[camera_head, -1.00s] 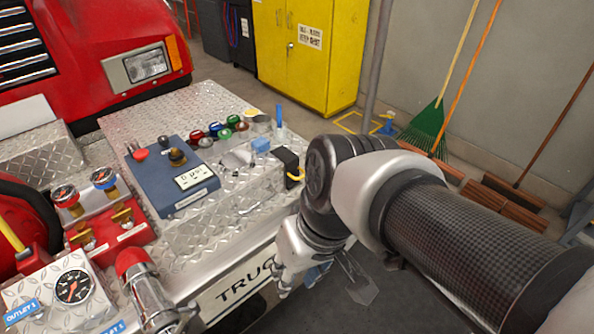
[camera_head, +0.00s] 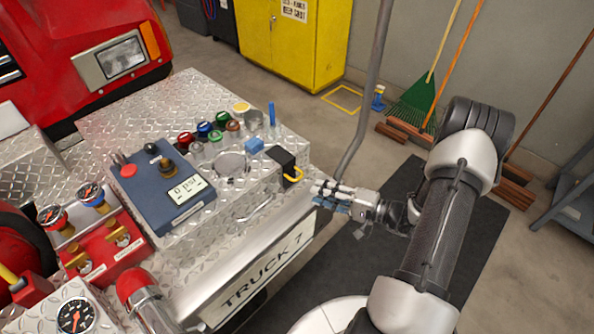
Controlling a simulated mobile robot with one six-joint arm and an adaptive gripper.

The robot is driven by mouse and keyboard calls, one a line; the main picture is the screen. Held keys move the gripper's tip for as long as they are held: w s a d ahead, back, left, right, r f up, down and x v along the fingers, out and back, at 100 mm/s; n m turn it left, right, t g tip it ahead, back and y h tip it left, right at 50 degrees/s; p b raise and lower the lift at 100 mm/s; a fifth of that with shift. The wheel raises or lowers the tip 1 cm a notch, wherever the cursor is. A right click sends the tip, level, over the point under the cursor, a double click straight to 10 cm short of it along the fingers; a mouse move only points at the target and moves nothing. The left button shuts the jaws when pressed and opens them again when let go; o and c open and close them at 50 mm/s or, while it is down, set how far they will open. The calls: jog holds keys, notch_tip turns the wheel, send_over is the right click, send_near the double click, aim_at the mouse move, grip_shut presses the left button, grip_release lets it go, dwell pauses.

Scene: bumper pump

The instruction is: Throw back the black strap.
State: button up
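I cannot tell whether this black piece is the strap; no other strap shows clearly. My gripper (camera_head: 318,196) is just off the bumper's right end, to the right of and slightly below the black piece in the picture, apart from it. Its fingers point left. They are seen edge-on, so I cannot tell how far they are open. I see nothing held in them.
A blue control box (camera_head: 165,188) with a display, several coloured caps (camera_head: 204,129) and red gauge fittings (camera_head: 103,248) crowd the bumper (camera_head: 140,110). A grey pole (camera_head: 372,90) rises behind my gripper. A yellow cabinet (camera_head: 300,45) stands behind. Dark floor mat lies open at right.

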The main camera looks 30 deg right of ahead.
aim_at(299, 178)
jog(key=s+d+f+m+t+h, duration=0.25)
jog(key=d+f+h, duration=0.2)
jog(key=f, duration=0.25)
jog(key=shift+m+y, duration=0.25)
jog(key=shift+m, duration=0.1)
jog(key=x, duration=0.6)
jog(key=b+x, duration=0.1)
jog(key=x, duration=0.4)
jog(key=d+r+b+x, duration=0.1)
jog(key=x, duration=0.5)
jog(key=shift+w+a+f, duration=0.1)
jog(key=shift+w, duration=0.45)
jog(key=shift+c, duration=0.5)
grip_shut()
jog(key=shift+s, duration=0.1)
